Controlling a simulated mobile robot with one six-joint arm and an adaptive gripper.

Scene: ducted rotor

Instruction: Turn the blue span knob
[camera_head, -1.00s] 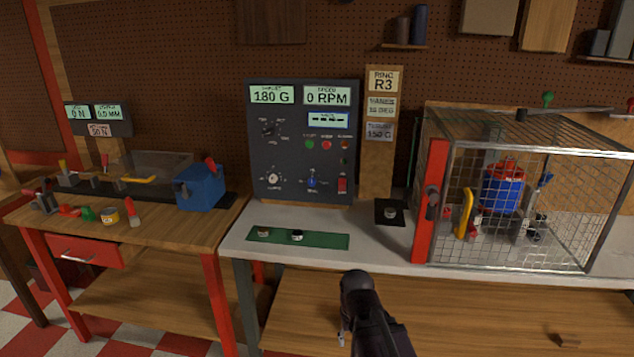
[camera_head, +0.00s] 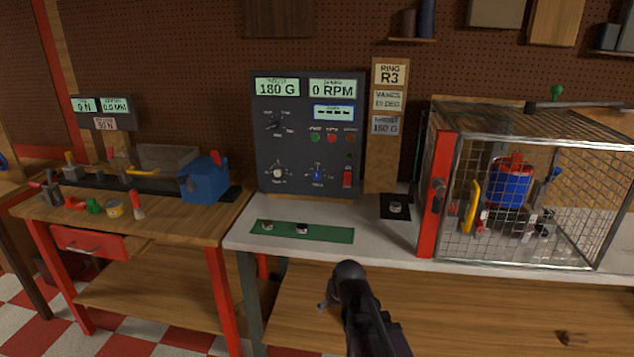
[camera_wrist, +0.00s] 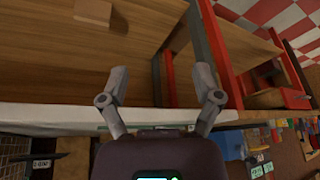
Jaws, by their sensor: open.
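The blue span knob (camera_head: 317,173) sits low on the dark control panel (camera_head: 290,150), between a white knob (camera_head: 277,171) on its left and a red switch (camera_head: 347,176) on its right. The panel stands upright at the back of the grey bench and reads 180 G and 0 RPM. My arm rises from the bottom of the head view in front of the bench, well below and apart from the knob. My gripper's fingers (camera_wrist: 162,92) show in the wrist view, spread open and empty. The knob does not show in the wrist view.
A green mat (camera_head: 325,233) with two small parts lies on the bench before the panel. A wire cage (camera_head: 540,235) with a red post stands to the right. A wooden bench (camera_head: 175,225) with a blue device (camera_head: 204,181) is at the left.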

